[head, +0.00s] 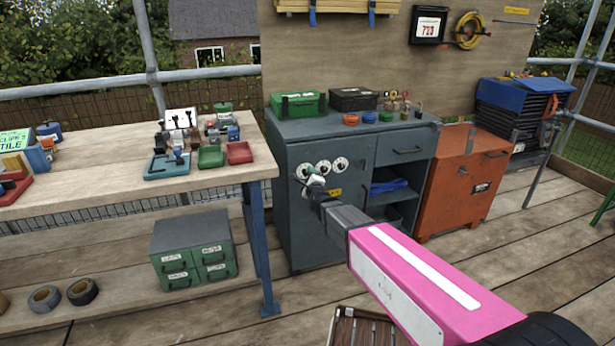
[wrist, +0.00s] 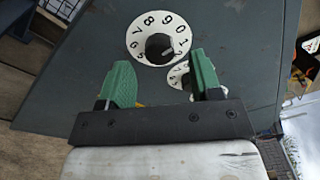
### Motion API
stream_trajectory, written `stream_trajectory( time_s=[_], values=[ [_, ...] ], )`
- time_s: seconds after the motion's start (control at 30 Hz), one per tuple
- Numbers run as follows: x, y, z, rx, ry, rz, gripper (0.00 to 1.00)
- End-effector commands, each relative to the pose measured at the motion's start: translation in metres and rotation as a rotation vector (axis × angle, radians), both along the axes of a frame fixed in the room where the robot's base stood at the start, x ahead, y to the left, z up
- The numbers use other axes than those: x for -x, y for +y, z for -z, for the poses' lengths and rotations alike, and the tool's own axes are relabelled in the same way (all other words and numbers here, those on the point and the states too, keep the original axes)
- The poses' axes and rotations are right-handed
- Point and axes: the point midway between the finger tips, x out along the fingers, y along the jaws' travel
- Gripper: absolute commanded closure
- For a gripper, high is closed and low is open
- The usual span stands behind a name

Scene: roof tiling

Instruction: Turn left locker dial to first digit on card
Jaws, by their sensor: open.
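The grey locker (head: 330,218) carries a row of white dials with black knobs: the left dial (head: 304,171), middle dial (head: 322,167) and right dial (head: 341,164). The card (head: 428,27), in a black frame on the board above, appears to read 723. My gripper (head: 307,182) is in front of the dials, near the left one. In the wrist view my open gripper (wrist: 160,62) has green fingers on either side of the lower part of a large numbered dial (wrist: 143,24). Its knob shows between and beyond the fingertips; contact cannot be told. Another dial (wrist: 176,78) is partly hidden by the right finger.
A wooden workbench (head: 90,172) with trays stands left of the locker, with a green drawer box (head: 193,248) below it. Green (head: 298,104) and black (head: 353,98) cases sit on the locker. An orange cabinet (head: 458,190) stands to its right.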

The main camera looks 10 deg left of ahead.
Motion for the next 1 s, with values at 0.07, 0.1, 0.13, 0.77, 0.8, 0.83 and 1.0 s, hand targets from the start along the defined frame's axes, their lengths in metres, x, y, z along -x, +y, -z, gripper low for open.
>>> stream_trajectory(
  time_s=[0.07,0.1,0.13,0.77,0.8,0.83,1.0],
  values=[
    [-0.0123,0.0065,0.0009,0.0,0.0,0.0,0.41],
    [-0.0152,0.0079,0.0009,0.0,0.001,0.0,0.41],
    [-0.0168,0.0087,0.0008,0.0,0.001,0.0,0.41],
    [-0.0186,0.0095,0.0004,0.002,0.0,0.0,0.91],
    [-0.0186,0.0095,0.0004,0.004,-0.001,0.0,0.91],
    [-0.0186,0.0095,0.0004,0.007,-0.002,0.0,0.91],
    [-0.0186,0.0095,0.0006,0.041,-0.023,0.0,0.91]
  ],
)
